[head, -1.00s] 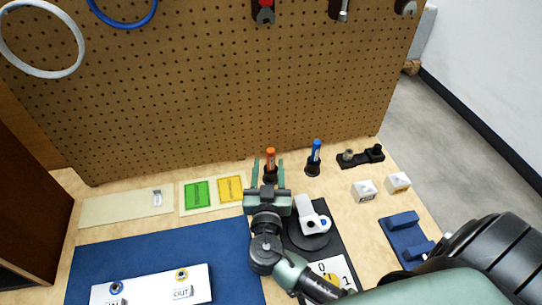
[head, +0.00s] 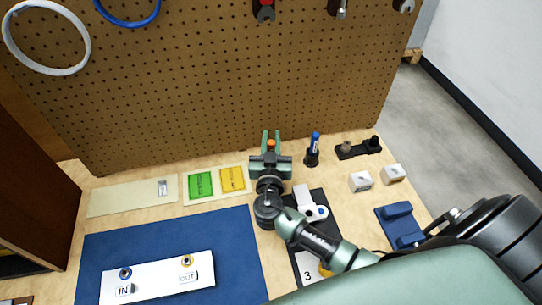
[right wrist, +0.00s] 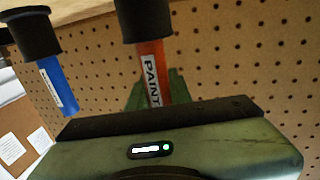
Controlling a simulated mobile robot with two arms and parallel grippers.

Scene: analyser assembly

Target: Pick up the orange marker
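The orange marker (head: 271,144) stands upright near the pegboard, with only its orange top showing in the head view. In the right wrist view its orange body (right wrist: 153,75) carries the word PAINT, and its end sits in a black holder (right wrist: 143,18). My right gripper (head: 271,138) has its two green fingers close together on either side of the marker, and they look shut on it. The fingers (right wrist: 155,92) also show around the marker in the right wrist view. My left gripper is not in view.
A blue marker (head: 315,142) stands in its own black holder (head: 311,159) just to the right. A black bracket (head: 358,149) and two white blocks (head: 360,181) lie farther right. Green (head: 201,184) and yellow (head: 232,179) cards lie left. The pegboard (head: 220,90) rises close behind.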

